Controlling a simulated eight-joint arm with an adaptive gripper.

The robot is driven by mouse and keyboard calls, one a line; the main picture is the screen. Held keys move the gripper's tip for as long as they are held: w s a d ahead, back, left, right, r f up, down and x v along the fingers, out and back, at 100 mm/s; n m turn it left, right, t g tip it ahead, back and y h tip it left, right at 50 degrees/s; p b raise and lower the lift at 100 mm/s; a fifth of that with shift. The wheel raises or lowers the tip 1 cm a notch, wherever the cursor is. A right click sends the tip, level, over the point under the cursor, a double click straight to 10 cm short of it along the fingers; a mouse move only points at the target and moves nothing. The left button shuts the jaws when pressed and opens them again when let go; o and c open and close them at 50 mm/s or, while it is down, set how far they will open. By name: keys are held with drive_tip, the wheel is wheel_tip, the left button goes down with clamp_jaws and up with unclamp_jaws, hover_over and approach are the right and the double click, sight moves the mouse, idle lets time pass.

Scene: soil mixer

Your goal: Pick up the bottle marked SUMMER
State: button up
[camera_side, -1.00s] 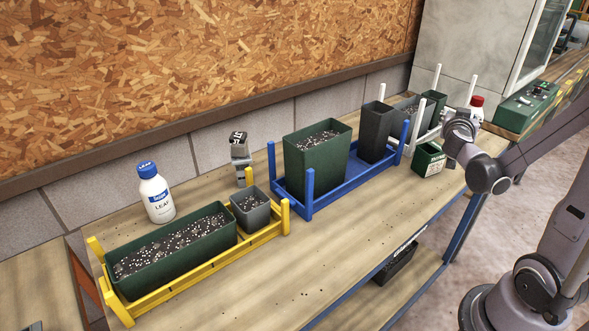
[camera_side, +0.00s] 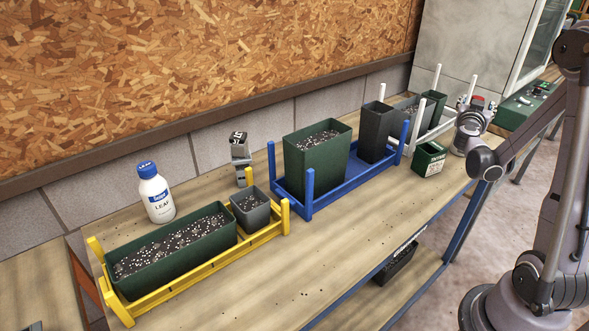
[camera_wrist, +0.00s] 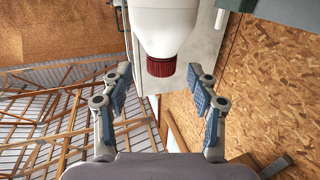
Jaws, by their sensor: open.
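A white bottle with a dark red cap (camera_wrist: 161,66) shows large and inverted in the wrist view; its label is out of sight, so I cannot read SUMMER on it. In the side view its red cap (camera_side: 478,102) shows at the far right end of the bench, with its body mostly hidden by my gripper (camera_side: 474,118). In the wrist view my gripper (camera_wrist: 160,82) is open, one finger on each side of the bottle's cap end, with gaps on both sides.
A green box (camera_side: 429,159) stands close to my gripper. A white-posted rack (camera_side: 445,118) with pots is just behind it. A blue rack (camera_side: 340,187), a yellow rack (camera_side: 200,267) and a blue-capped LEAF bottle (camera_side: 156,197) stand further left. The bench front is clear.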

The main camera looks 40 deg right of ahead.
sight(478, 98)
drive_tip(key=shift+x, duration=1.9)
drive_tip(key=shift+w+r, duration=0.1)
clamp_jaws()
drive_tip(key=shift+r, duration=0.15)
